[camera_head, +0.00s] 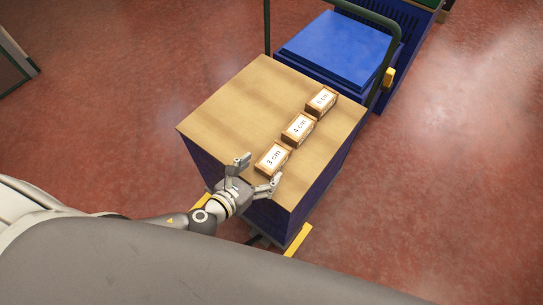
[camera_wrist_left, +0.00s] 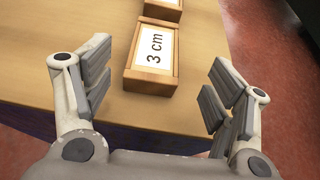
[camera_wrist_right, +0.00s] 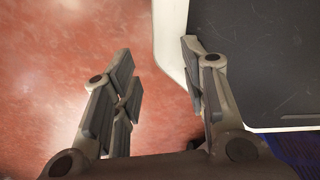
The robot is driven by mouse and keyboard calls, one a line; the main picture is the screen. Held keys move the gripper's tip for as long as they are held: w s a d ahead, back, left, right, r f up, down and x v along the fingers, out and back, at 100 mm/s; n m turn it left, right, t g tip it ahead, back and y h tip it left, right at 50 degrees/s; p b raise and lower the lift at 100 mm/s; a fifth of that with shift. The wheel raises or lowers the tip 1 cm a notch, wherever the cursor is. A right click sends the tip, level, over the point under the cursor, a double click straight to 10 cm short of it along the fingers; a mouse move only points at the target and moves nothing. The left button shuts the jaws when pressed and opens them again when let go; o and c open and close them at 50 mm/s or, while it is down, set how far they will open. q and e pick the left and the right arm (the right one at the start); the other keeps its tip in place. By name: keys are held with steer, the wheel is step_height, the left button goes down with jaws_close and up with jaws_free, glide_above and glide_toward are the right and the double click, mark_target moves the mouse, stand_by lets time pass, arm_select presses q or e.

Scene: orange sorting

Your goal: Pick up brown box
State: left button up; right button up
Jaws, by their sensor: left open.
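Three brown wooden boxes with white labels stand in a row on a wooden top. The nearest box, labelled "3 cm" (camera_head: 268,168), is just beyond my left gripper (camera_head: 257,174). The "4 cm" box (camera_head: 293,137) is in the middle and the "5 cm" box (camera_head: 317,108) is farthest. In the left wrist view the "3 cm" box (camera_wrist_left: 150,80) lies ahead, between the lines of the spread fingers, untouched. My left gripper is open and empty. My right gripper (camera_wrist_right: 160,85) shows only in its wrist view, with its fingers apart and nothing between them.
The wooden top (camera_head: 230,110) sits on a dark blue cart with free room left of the boxes. A green handle rail (camera_head: 390,65) and a blue lid (camera_head: 335,45) stand behind. A dark panel with a pale edge (camera_wrist_right: 262,60) lies beside the right gripper, above the red floor.

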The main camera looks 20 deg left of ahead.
mark_target(275, 156)
arm_select(q)
steer(key=shift+x, duration=1)
steer(key=shift+w+f, duration=0.1)
steer(key=shift+w, duration=0.15)
steer(key=x, duration=0.4)
steer(key=shift+w+a, duration=0.1)
steer(key=shift+w, duration=0.4)
steer(key=c, duration=1.1)
steer(key=shift+c, duration=0.3)
arm_select(e)
steer(key=shift+s, duration=0.1)
steer(key=shift+r, duration=0.1)
